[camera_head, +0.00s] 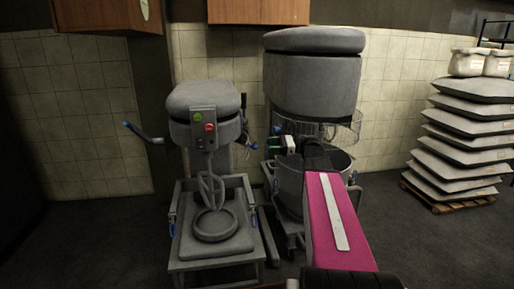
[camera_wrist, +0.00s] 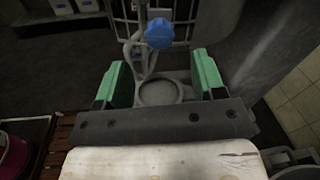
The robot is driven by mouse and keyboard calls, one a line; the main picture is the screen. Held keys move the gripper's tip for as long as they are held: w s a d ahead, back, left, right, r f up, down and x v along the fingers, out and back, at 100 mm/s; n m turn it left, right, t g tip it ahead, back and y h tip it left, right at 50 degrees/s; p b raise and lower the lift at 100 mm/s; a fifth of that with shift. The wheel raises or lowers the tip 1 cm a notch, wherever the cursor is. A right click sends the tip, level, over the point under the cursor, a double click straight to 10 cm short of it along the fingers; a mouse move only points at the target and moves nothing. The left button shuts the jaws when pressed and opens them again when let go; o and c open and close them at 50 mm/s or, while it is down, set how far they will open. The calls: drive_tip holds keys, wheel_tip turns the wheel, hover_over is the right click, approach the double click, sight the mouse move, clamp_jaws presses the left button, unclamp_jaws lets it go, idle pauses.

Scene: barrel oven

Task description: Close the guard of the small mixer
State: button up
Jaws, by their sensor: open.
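The small mixer (camera_head: 208,105) is the grey machine on the left in the head view, with green and red buttons, a hook and a ring-shaped base (camera_head: 215,225). My gripper (camera_head: 285,145) is at its right, in front of the large mixer. In the wrist view its green fingers (camera_wrist: 160,85) are spread and empty. A blue knob (camera_wrist: 158,33) stands ahead of them, just above centre, with wire bars of a guard (camera_wrist: 182,22) behind it. A grey ring (camera_wrist: 160,92) shows lower, between the fingers. The head view does not clearly show how far the small mixer's guard is open.
The large mixer (camera_head: 312,85) with its wire guard (camera_head: 345,128) and bowl (camera_head: 340,165) stands close behind my arm. A blue-tipped lever (camera_head: 135,128) sticks out left of the small mixer. Stacked sacks (camera_head: 465,140) stand far right. The floor at front left is clear.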

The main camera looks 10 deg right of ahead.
sight(256, 146)
drive_tip(key=a, duration=0.4)
drive_tip(key=w+a, duration=0.1)
drive_tip(key=a, duration=0.2)
clamp_jaws()
drive_tip(key=shift+s+a, duration=0.1)
